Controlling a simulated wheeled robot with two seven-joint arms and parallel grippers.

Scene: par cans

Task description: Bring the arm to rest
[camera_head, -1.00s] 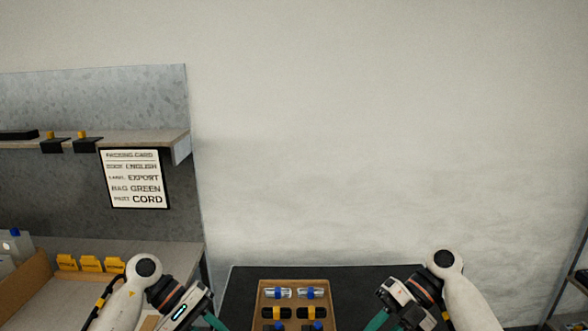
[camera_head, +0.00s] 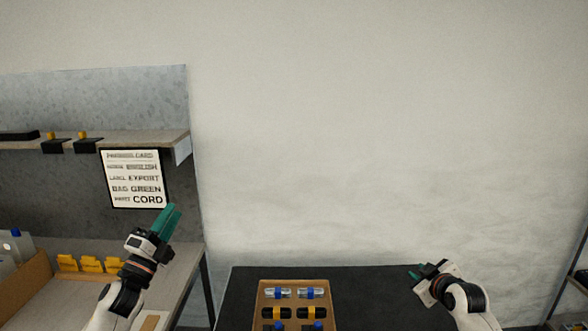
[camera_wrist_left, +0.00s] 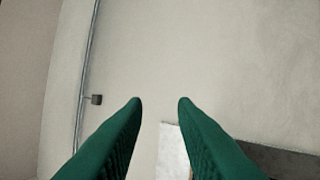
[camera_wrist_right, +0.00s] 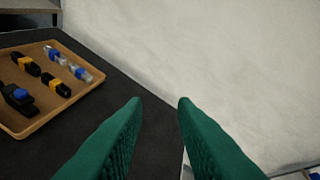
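My left gripper (camera_head: 170,212) is raised at the left in the head view, green fingers pointing up, in front of the shelf unit and below the card. In the left wrist view its fingertips (camera_wrist_left: 160,100) stand apart with nothing between them. My right gripper (camera_head: 414,274) is over the right part of the black table, fingers pointing left in the head view. In the right wrist view its fingertips (camera_wrist_right: 160,100) are also apart and empty. Both grippers are open and clear of objects.
A tan tray (camera_head: 264,300) holding several small black, yellow, blue and clear items sits on the black table (camera_head: 370,300) between my arms. The shelf unit (camera_head: 180,255), with a lettered card (camera_head: 134,180) and yellow bins (camera_head: 92,264), is at left. Space before the wall is free.

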